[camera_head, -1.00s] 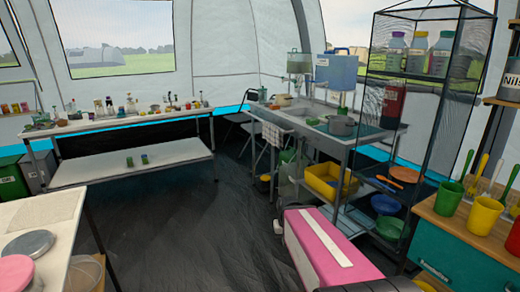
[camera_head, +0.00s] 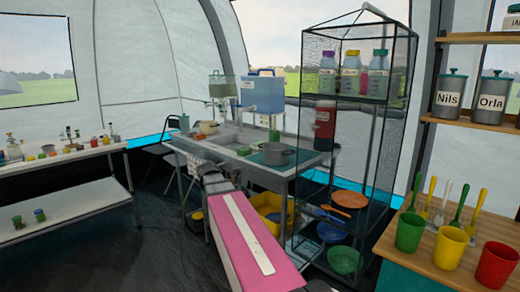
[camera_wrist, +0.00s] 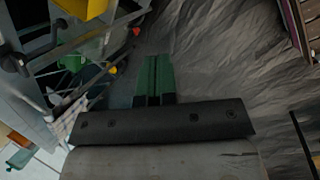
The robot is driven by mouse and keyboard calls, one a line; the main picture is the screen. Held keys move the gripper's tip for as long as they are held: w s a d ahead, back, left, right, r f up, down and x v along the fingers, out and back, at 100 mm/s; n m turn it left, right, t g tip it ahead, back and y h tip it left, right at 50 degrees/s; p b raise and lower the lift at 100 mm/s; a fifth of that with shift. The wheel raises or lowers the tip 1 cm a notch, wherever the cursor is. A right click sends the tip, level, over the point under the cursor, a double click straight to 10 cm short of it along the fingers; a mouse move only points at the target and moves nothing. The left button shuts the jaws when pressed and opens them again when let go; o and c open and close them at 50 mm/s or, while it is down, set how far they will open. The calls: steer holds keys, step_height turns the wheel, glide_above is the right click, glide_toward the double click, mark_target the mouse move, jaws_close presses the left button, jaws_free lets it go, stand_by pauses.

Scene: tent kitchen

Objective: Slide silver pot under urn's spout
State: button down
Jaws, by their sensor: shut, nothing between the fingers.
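A blue container (camera_head: 262,91) and a clear greenish container (camera_head: 222,89) stand raised behind the sink, left of the pot. A red container (camera_head: 325,122) is in the black mesh rack to the right. I cannot tell which of these is the urn, and any spout is too small to make out clearly. In the wrist view, my gripper (camera_wrist: 154,62) has its green fingers together and empty, over the dark floor, away from the pot.
A yellow tub (camera_head: 268,210) sits below the sink table. The mesh rack (camera_head: 362,120) stands at its right end. A wooden counter (camera_head: 450,265) with coloured cups is at the right. In the wrist view, a green watering can (camera_wrist: 72,62) is left of the fingers.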

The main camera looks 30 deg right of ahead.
steer(key=w+d+r+n+h, duration=0.1)
steer(key=w+d+r+n, duration=0.2)
steer(key=r, duration=0.5)
steer(key=w+d+r+n+h, duration=0.1)
steer(key=d+r+n+h, duration=0.15)
steer(key=d+r, duration=0.45)
steer(key=w+d+r+n+h, duration=0.1)
steer(key=w+d+r+n, duration=0.2)
steer(key=r, duration=0.7)
glide_toward(265, 151)
steer(key=shift+n, duration=0.25)
steer(key=x, duration=0.6)
steer(key=shift+w+a+f, duration=0.15)
steer(key=shift+a+f, duration=0.15)
steer(key=shift+w+d, duration=0.1)
steer(key=shift+d, duration=0.35)
steer(key=w+d, duration=0.1)
steer(key=d, duration=0.6)
steer(key=w+d, duration=0.2)
steer(key=d, duration=0.4)
steer(key=w+d, duration=0.1)
steer(key=d, duration=0.6)
steer(key=shift+w+d, duration=0.3)
steer(key=shift+w, duration=0.05)
steer(key=shift+a, duration=0.1)
